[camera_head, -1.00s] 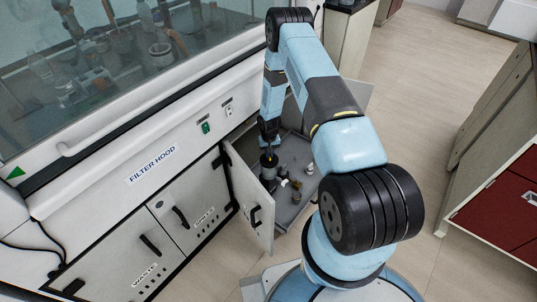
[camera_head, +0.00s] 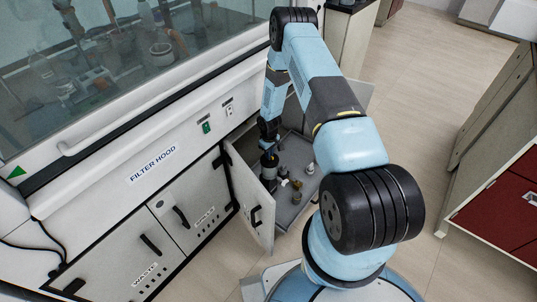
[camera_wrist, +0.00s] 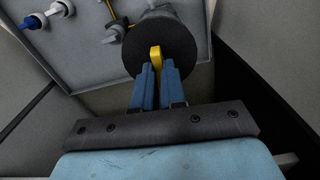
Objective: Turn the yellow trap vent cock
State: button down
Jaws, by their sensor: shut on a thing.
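The yellow trap vent cock (camera_wrist: 155,54) shows in the wrist view as a narrow yellow handle on top of a dark round body (camera_wrist: 140,42). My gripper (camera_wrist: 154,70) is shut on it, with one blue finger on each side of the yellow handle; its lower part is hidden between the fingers. In the head view my gripper (camera_head: 268,143) points down into the open cupboard, above a dark cylinder (camera_head: 269,162). The yellow cock is too small and covered to make out there.
A grey tray (camera_head: 288,215) in the cupboard holds several small fittings. A white fitting with a blue part (camera_wrist: 33,22) lies at the upper left in the wrist view. An open cupboard door (camera_head: 248,196) stands to the left of my gripper in the head view.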

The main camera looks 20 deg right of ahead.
jog(key=shift+s, duration=0.1)
dwell(0.3)
jog(key=c, duration=1.2)
grip_release()
notch_tip(320, 180, up, 14)
jog(key=shift+f, duration=0.2)
